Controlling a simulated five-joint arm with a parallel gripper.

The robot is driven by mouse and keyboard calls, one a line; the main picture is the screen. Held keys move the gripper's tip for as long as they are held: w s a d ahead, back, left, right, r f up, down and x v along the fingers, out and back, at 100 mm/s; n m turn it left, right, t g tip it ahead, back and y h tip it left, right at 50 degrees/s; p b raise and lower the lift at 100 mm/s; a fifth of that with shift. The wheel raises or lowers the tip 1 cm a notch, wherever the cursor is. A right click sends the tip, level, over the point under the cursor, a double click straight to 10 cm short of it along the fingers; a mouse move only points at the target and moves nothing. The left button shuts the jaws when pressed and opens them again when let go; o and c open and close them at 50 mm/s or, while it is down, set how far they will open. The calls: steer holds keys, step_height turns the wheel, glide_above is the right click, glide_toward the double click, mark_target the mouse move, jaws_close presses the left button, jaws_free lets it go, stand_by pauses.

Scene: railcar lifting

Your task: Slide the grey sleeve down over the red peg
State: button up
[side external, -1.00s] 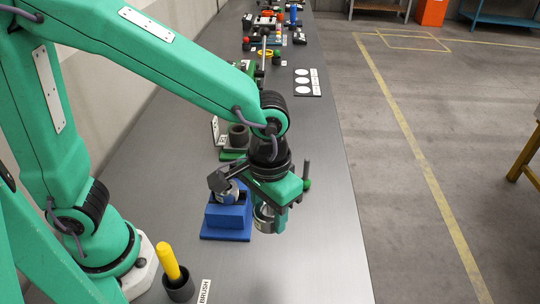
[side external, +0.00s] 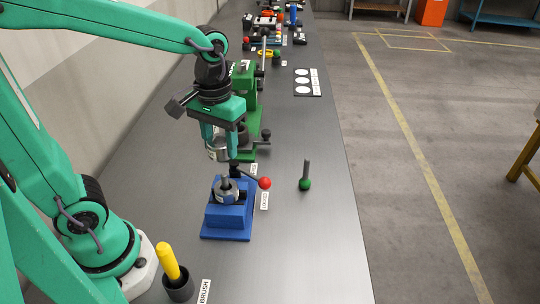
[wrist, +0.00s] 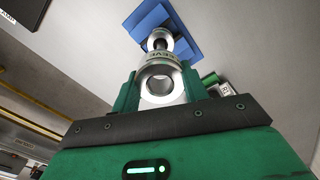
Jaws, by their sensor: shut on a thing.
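My gripper (side external: 220,146) is shut on the grey sleeve (side external: 216,153), a short silvery ring held above the bench. In the wrist view the labelled sleeve (wrist: 160,82) sits between the green fingers, and its bore is open. A blue fixture (side external: 226,217) stands nearer the camera, below the gripper in the picture. It carries a silvery collar with a short grey post (side external: 225,183) in it. A red ball knob (side external: 265,183) on a dark lever is beside this fixture. I cannot make out a plainly red peg. The sleeve is apart from the blue fixture.
A green fixture (side external: 246,95) with a dark cylinder stands behind my gripper, partly hidden. A grey rod with a green ball (side external: 305,184) is to the right. A yellow-handled brush in a dark cup (side external: 178,289) is at the front. The bench's right side is mostly clear.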

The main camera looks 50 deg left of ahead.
mark_target(224, 174)
steer(key=shift+a+f, duration=0.1)
steer(key=shift+f, duration=0.1)
stand_by(0.3)
steer(key=shift+f, duration=2.45)
steer(key=shift+f, duration=2.1)
stand_by(1.4)
steer(key=o, duration=1.3)
steer(key=shift+r, duration=0.1)
steer(key=shift+r, duration=3.8)
